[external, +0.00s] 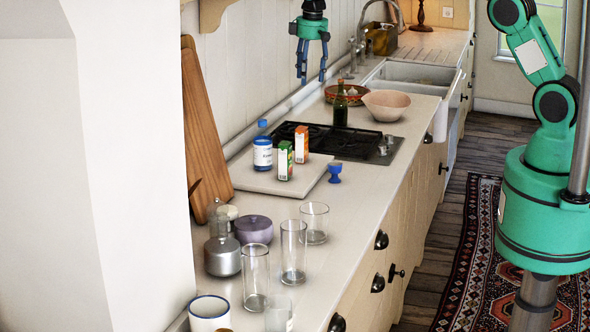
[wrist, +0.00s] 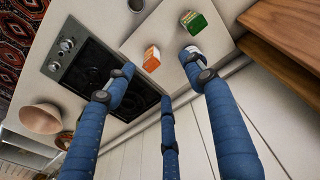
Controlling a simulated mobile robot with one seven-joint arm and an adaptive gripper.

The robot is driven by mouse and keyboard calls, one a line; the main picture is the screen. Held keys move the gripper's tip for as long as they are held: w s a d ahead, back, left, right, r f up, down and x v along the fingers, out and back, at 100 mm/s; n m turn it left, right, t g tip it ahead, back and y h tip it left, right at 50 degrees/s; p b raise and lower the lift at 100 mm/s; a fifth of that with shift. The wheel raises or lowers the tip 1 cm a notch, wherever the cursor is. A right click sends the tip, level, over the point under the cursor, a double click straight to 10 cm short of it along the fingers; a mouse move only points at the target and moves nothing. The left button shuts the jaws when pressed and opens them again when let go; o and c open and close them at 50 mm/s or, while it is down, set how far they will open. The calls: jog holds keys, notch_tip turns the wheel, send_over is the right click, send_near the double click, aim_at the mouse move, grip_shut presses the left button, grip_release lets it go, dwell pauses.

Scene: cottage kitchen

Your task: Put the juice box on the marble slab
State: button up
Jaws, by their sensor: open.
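Two small cartons stand on the pale marble slab (external: 252,181) on the counter: a green and white one (external: 285,161) and an orange and white one (external: 302,144). Which one is the juice box I cannot tell. In the wrist view, the orange carton (wrist: 152,59) is near the slab's edge beside the hob, and the green carton (wrist: 193,22) is farther in on the slab (wrist: 152,28). My gripper (external: 312,76) is open and empty, high above the counter, beyond the slab in the external view. Its blue fingers (wrist: 160,88) are spread apart in the wrist view.
A white and blue jar (external: 262,154) stands on the slab beside the cartons. A blue egg cup (external: 335,173) is at its right. A black hob (external: 345,141), dark bottle (external: 340,108) and pink bowl (external: 387,105) lie beyond. Several glasses (external: 293,250) stand nearer the camera.

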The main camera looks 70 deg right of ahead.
jog(key=s+a+r+t, duration=0.1)
jog(key=s+a+r, duration=0.6)
jog(key=s+r, duration=0.35)
jog(key=s+a+r+t, duration=0.1)
jog(key=s+a+r, duration=0.6)
jog(key=s+r, duration=0.35)
jog(key=s+a+t, duration=0.1)
jog(key=s+a, duration=0.3)
jog(key=s, duration=1)
jog(key=s+a+t, duration=0.1)
jog(key=s+a, duration=0.4)
jog(key=s, duration=0.9)
jog(key=shift+s+f+t, duration=0.15)
jog(key=shift+f+t, duration=0.15)
notch_tip(320, 180, down, 16)
jog(key=b, duration=1.6)
